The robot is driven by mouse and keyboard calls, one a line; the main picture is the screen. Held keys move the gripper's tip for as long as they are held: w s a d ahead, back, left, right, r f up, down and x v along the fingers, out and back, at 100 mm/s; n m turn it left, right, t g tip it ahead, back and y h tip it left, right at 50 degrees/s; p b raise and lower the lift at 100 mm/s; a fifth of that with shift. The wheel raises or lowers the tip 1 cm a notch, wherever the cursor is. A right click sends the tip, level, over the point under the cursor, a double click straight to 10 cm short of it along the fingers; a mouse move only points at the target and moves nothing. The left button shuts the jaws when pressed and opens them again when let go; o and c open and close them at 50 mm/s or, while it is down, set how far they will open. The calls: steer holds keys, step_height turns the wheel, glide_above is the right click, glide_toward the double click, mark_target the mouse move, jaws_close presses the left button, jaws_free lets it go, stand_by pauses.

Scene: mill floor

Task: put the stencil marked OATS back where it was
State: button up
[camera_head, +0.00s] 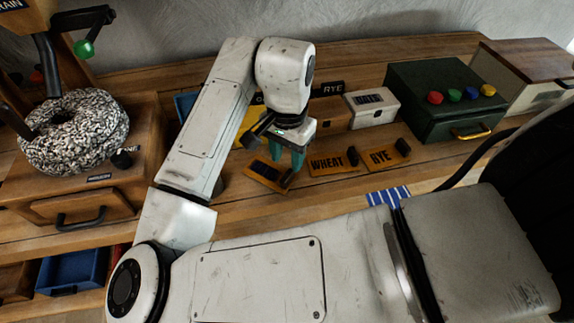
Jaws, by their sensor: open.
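My gripper (287,157) points down with its two teal fingers apart, just above an orange stencil (262,181) on the bench. The marking on this stencil is hidden or too dark to read, so I cannot tell if it says OATS. I cannot tell whether the fingers touch it. To its right lie an orange stencil marked WHEAT (328,162) and another marked RYE (380,157), each with a black block at its right end. No readable OATS marking shows on any stencil.
Behind stand a yellow bin (246,124), partly hidden by my arm, a brown box (329,113) below a RYE sign, and a white box (383,109). A green box (428,122) with coloured knobs is at right. A wooden mill (88,193) stands left.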

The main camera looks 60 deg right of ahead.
step_height(320, 180, up, 6)
steer(key=shift+r, duration=0.15)
stand_by(0.7)
